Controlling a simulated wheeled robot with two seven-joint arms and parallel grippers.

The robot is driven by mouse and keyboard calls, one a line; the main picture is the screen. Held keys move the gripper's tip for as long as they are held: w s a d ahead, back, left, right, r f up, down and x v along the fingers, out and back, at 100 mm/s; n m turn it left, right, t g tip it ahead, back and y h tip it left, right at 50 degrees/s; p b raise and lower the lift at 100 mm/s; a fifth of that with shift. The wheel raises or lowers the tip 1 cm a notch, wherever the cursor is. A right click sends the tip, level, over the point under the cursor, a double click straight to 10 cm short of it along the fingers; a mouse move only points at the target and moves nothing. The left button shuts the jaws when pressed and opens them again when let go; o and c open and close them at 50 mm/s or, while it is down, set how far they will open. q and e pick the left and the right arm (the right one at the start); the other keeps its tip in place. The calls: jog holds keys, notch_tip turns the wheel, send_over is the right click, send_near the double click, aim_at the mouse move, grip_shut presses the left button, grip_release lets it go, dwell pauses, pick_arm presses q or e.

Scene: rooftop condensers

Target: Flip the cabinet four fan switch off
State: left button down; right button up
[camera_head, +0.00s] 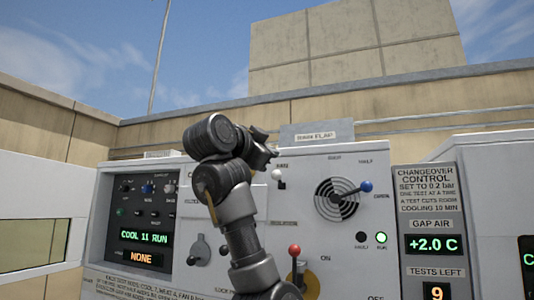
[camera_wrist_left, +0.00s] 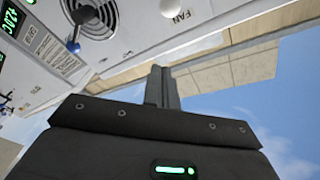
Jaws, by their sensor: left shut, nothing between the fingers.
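A small switch with a white knob (camera_head: 278,174) sits on the white cabinet face, below a small label. Whether the switch is on or off is too small to tell. My left gripper (camera_head: 268,152) is just left of and above the switch in the head view, apart from it as far as I can see. Its fingers (camera_wrist_left: 160,75) are shut and empty in the left wrist view. My right gripper is not in view.
A fan grille (camera_head: 337,200) with a blue-knobbed lever (camera_head: 365,186) is to the right. A red-knobbed lever (camera_head: 295,250) is below. A grey changeover panel (camera_head: 425,205) reads +2.0 C and 9. A left display (camera_head: 143,237) reads COOL 11 RUN. Open air lies above the cabinet.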

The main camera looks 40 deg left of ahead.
pick_arm(q)
jog(key=r+p, duration=0.1)
jog(key=p, duration=0.5)
send_over(279, 181)
jog(key=s+d, duration=0.2)
jog(key=d, duration=0.3)
jog(key=f, duration=0.1)
jog(key=s+a+f, duration=0.1)
jog(key=a+f, duration=0.1)
jog(key=shift+s+a+f, duration=0.15)
jog(key=shift+s+a, duration=0.05)
jog(key=shift+s, duration=0.05)
